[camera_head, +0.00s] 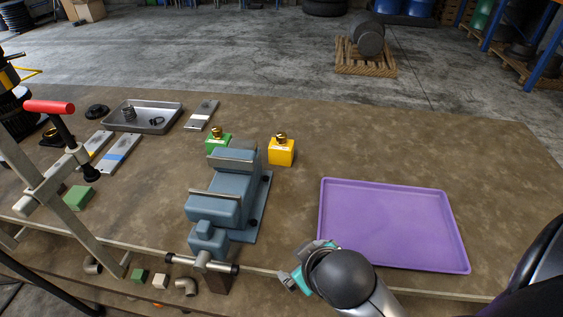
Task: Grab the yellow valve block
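The yellow valve block (281,152) stands upright on the brown workbench, just right of the blue-grey vise, with a brass fitting on top. A similar green valve block (217,143) stands behind the vise and is partly hidden by it. My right gripper (305,267) is at the bench's front edge, left of the purple tray's near corner and well in front of the yellow block. It does not touch the block. Its wrist hides much of it, so I cannot tell if it is open. My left gripper is not in view.
The vise (222,205) is a tall obstacle left of the yellow block. The empty purple tray (390,222) lies at the right. A clamp with a red handle (50,107), a grey parts tray (170,118) and flat plates are at the left. Bench right of the yellow block is clear.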

